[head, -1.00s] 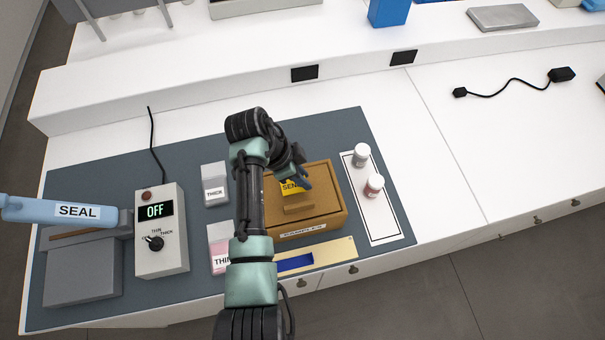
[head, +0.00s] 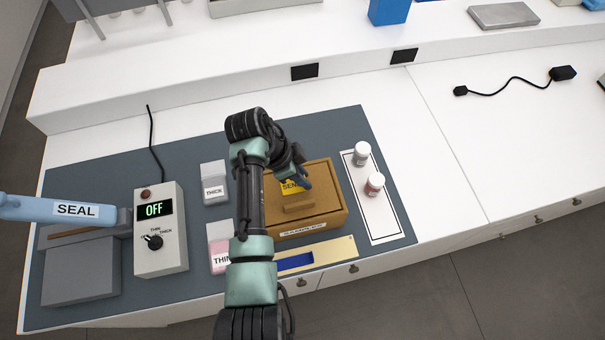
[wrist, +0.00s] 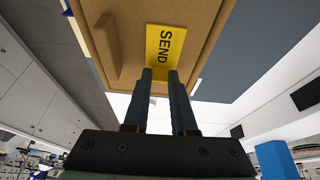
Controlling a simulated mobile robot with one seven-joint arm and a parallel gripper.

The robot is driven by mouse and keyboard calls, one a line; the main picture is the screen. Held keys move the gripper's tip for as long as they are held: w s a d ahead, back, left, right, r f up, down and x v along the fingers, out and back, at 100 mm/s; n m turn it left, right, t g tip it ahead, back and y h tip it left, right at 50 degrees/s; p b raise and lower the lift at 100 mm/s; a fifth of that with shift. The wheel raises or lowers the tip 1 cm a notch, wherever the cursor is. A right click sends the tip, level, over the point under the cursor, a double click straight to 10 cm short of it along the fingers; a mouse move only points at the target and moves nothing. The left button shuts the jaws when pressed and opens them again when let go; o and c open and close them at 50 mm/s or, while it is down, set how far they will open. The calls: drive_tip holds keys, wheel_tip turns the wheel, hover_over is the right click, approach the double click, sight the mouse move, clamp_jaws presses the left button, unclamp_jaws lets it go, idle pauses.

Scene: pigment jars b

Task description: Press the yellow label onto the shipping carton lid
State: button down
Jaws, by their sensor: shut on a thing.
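The shipping carton (head: 327,190) is a brown box on the grey mat, with a raised block on its lid and a printed strip on its front. The yellow label (head: 291,188), marked SEND, is over the lid behind the raised block. My gripper (head: 303,180) reaches down there and partly hides it. In the wrist view my gripper (wrist: 161,76) is shut on the near edge of the yellow label (wrist: 165,46). The label appears flat along the brown lid (wrist: 196,18), beside the raised block. I cannot tell whether it touches the lid.
Two small jars (head: 374,185) stand on a white card right of the carton. THICK (head: 213,190) and THIN packets are to its left. A control box (head: 160,235) reads OFF beside a sealer with a blue SEAL handle (head: 40,208). The counter at right is largely clear.

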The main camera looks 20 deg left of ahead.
drive_tip(key=shift+f, duration=0.1)
drive_tip(key=c, duration=0.7)
unclamp_jaws()
drive_tip(key=shift+o, duration=0.2)
wheel_tip(320, 180, up, 6)
drive_tip(key=p, duration=0.5)
